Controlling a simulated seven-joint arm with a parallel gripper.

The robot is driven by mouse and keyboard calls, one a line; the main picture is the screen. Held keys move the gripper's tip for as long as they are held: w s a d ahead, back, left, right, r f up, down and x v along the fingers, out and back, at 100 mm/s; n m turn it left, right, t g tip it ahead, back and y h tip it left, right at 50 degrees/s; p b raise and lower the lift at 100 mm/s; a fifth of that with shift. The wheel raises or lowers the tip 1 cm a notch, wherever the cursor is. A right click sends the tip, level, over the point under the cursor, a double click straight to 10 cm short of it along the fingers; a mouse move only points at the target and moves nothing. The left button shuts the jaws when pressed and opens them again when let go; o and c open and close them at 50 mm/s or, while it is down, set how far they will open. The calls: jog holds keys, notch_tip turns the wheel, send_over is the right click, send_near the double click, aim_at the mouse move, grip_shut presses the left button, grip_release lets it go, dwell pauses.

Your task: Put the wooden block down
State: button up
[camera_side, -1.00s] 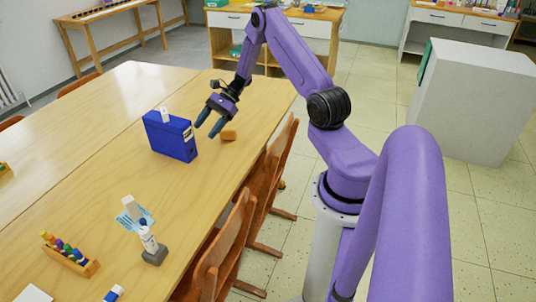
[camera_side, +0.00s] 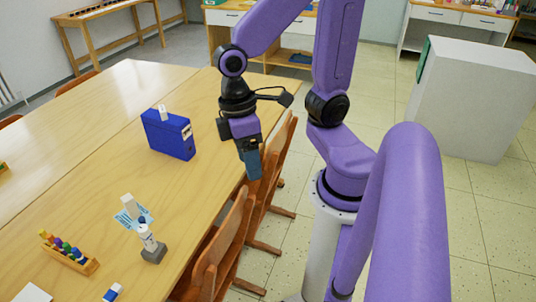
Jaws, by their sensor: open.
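My gripper (camera_side: 250,163) hangs pointing down at the right edge of the long wooden table (camera_side: 110,180), near the chair backs. Its blue fingers overlap from this side, and nothing shows between them. It is open. The wooden block is not visible now; my gripper and wrist cover the spot near the table edge where it lay in the earlier view, so I cannot tell its exact place.
A blue box file (camera_side: 168,136) with a small white item on top stands left of my gripper. A glue bottle on a grey base (camera_side: 152,250), a rack of coloured pegs (camera_side: 68,254) and wooden chairs (camera_side: 228,240) are nearer. The table's middle is clear.

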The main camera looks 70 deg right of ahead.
jog(key=s+n, duration=0.1)
jog(key=s+n+t, duration=0.1)
jog(key=n, duration=0.1)
jog(key=s+d+n+t, duration=0.1)
jog(key=shift+s+d+r+n, duration=0.1)
jog(key=shift+s+r+n, duration=0.25)
jog(key=shift+r+n, duration=0.05)
dwell(0.9)
